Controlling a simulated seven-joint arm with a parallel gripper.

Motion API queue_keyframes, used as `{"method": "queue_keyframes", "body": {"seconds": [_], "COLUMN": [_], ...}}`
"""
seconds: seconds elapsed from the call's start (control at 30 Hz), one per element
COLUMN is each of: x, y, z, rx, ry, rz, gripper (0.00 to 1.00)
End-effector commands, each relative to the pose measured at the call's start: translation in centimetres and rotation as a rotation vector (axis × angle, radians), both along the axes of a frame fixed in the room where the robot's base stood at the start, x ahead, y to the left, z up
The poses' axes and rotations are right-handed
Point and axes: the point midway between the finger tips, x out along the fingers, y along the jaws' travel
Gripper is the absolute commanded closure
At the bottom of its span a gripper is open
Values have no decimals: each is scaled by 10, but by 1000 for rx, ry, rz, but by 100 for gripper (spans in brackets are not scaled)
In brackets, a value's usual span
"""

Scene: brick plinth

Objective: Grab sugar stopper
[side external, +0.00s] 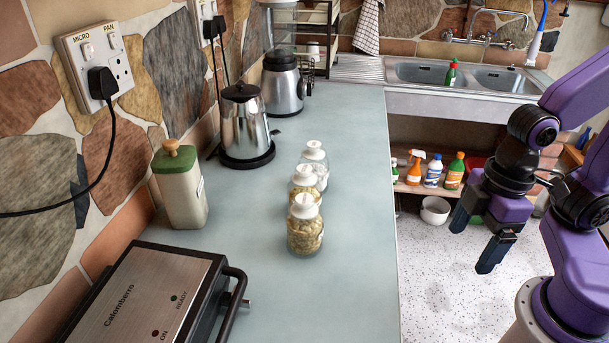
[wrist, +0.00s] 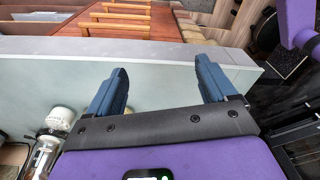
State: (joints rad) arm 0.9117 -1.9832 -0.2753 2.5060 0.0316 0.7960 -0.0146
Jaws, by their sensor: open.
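Three glass jars with white stoppers stand in a row on the counter: a near jar (side external: 305,234), a middle jar (side external: 304,186) and a far jar (side external: 316,163) with white contents. A cream canister (side external: 180,200) with a green lid and a wooden knob (side external: 172,147) stands left of them. I cannot read a sugar label on any. My gripper (side external: 475,242) is open and empty, right of the counter, over the floor side and apart from the jars. In the wrist view its fingers (wrist: 162,68) are spread; a jar with a white stopper (wrist: 60,118) shows at lower left.
A grill (side external: 142,298) with a protruding handle fills the near left. A green bottle (side external: 451,74) stands by the sink (side external: 430,74). The counter right of the jars (side external: 358,200) is clear.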

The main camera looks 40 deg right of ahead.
Motion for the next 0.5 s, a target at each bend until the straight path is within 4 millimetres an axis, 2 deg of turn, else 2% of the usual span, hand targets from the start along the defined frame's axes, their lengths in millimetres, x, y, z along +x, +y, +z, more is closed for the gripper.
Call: {"method": "queue_keyframes", "body": {"seconds": [0.17,0.3,0.5], "x": [31,66,124], "y": [34,54,61], "z": [-7,-6,4], "rx": [200,357,542], "ry": [-78,-179,-379], "rz": [-105,-206,-361], "gripper": [16,16,16]}}
